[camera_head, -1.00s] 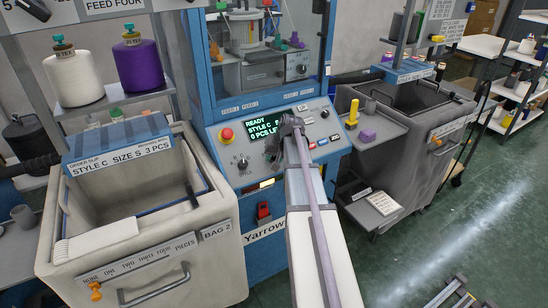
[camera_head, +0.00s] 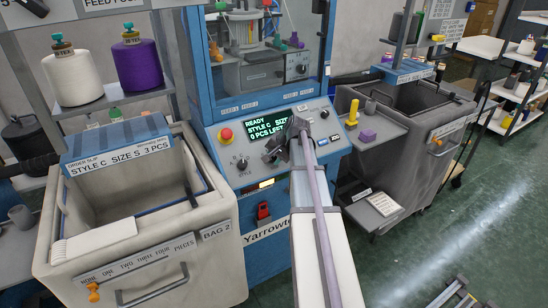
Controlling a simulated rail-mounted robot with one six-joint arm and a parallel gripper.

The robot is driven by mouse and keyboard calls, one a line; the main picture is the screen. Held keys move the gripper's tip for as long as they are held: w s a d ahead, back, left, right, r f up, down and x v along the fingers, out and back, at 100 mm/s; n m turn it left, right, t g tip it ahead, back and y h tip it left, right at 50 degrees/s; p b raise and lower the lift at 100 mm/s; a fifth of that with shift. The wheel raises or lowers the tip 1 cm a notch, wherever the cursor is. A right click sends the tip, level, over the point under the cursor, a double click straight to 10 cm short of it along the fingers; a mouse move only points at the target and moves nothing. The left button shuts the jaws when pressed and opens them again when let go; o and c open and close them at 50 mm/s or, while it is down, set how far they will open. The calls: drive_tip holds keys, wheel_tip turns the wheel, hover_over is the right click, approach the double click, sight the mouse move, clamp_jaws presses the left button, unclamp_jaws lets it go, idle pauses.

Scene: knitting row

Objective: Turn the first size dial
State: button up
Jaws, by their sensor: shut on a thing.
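The knitting machine's sloped control panel (camera_head: 222,150) is in the middle of the head view. My gripper (camera_head: 296,133) is at this panel, right of the display, its head turned against the panel face. It is shut on what seems to be the size dial, which my gripper hides, so its pointer cannot be read. A black dial with letter marks (camera_head: 242,163) shows uncovered on the left of the panel.
A red stop button (camera_head: 226,134) is upper left on the panel. Blue and white buttons (camera_head: 329,140) lie just right of my gripper. A grey bin (camera_head: 215,250) stands left, a side shelf (camera_head: 385,125) and another bin (camera_head: 425,165) right. The green floor at right is mostly clear.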

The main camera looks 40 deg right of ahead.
drive_tip(key=o, duration=0.9)
drive_tip(key=p+v, duration=0.9)
drive_tip(key=v, duration=0.1)
drive_tip(key=shift+s+r, duration=0.25)
drive_tip(key=shift+r, duration=0.05)
